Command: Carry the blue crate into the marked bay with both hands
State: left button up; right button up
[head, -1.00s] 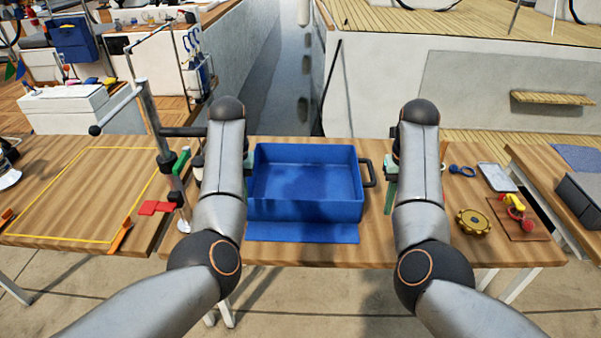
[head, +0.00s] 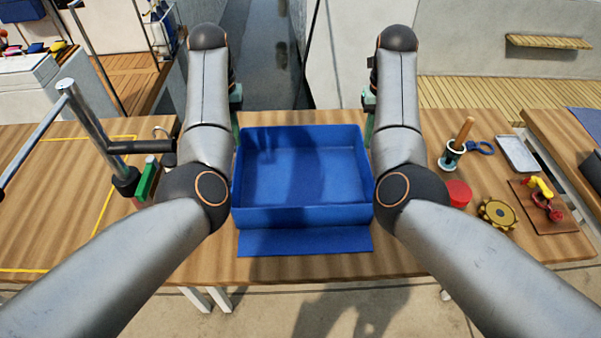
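The blue crate (head: 303,216) stands upright and empty on the wooden table, in the middle of the head view. A flat blue mat (head: 305,242) shows along its front. My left gripper (head: 236,110) is at the crate's back left corner and my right gripper (head: 369,115) at its back right corner. Only slivers of their green fingers show, so I cannot tell whether they are open or shut. The crate's side handles are hidden behind my arms. The marked bay, a yellow outline (head: 20,270), lies at the left on the table, partly cut off.
At right are a wooden-handled tool (head: 460,138), a red cylinder (head: 458,193), a gold wheel (head: 497,213), a grey tray (head: 516,153) and a valve board (head: 545,220).

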aim_at(239, 171)
pick_arm(q)
jog(key=shift+f, duration=0.1)
pick_arm(e)
jog(key=shift+f, duration=0.1)
